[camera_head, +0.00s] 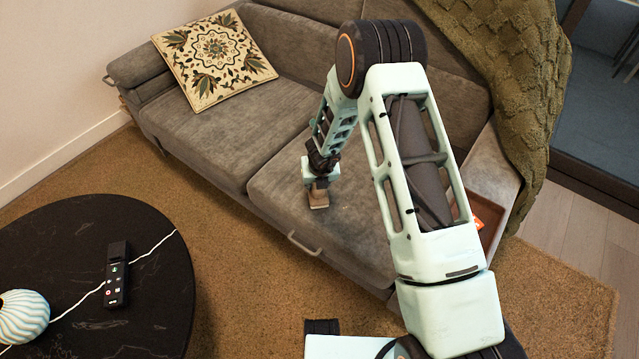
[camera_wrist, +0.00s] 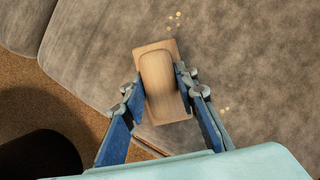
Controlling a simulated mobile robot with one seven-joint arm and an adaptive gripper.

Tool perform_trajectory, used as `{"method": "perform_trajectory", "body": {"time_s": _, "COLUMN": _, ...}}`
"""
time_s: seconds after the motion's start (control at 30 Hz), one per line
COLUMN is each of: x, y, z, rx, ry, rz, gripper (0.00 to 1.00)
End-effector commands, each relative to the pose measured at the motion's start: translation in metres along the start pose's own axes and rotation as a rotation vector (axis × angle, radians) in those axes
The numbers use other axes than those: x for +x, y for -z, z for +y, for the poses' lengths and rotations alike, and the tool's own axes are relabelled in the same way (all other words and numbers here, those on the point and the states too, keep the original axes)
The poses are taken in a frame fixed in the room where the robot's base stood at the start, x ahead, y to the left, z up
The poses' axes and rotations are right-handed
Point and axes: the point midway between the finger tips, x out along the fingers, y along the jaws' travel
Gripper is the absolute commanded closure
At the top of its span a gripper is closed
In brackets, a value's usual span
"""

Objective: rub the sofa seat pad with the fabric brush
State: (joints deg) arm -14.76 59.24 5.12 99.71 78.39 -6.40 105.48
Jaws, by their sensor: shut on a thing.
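The fabric brush (camera_wrist: 159,84) has a pale wooden back with a rounded raised grip. My gripper (camera_wrist: 158,92) is shut on that grip, one blue finger on each side. In the head view, the brush (camera_head: 318,198) is at the end of my gripper (camera_head: 319,180), low over the front part of the right grey sofa seat pad (camera_head: 270,182). It seems to touch the pad, but its underside is hidden. In the wrist view, small pale crumbs (camera_wrist: 176,18) lie on the pad above the brush and to its right.
A patterned cushion (camera_head: 213,58) lies at the sofa's left end. A green throw (camera_head: 505,70) hangs over the right side. A round black table (camera_head: 60,245) at lower left holds a dark remote (camera_head: 117,276) and a striped vase (camera_head: 22,316). Brown rug (camera_head: 235,285) lies between.

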Motion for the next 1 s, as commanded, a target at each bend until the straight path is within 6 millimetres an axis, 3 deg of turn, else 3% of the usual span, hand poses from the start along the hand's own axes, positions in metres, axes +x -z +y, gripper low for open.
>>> {"method": "perform_trajectory", "body": {"time_s": 0.57, "x": 0.005, "y": -0.018, "z": 0.017, "rx": -0.001, "ry": 0.001, "rz": -0.002, "gripper": 0.92}}
{"method": "perform_trajectory", "body": {"time_s": 1.0, "x": 0.009, "y": -0.030, "z": 0.003, "rx": 0.002, "ry": 0.003, "rz": -0.001, "gripper": 0.92}}
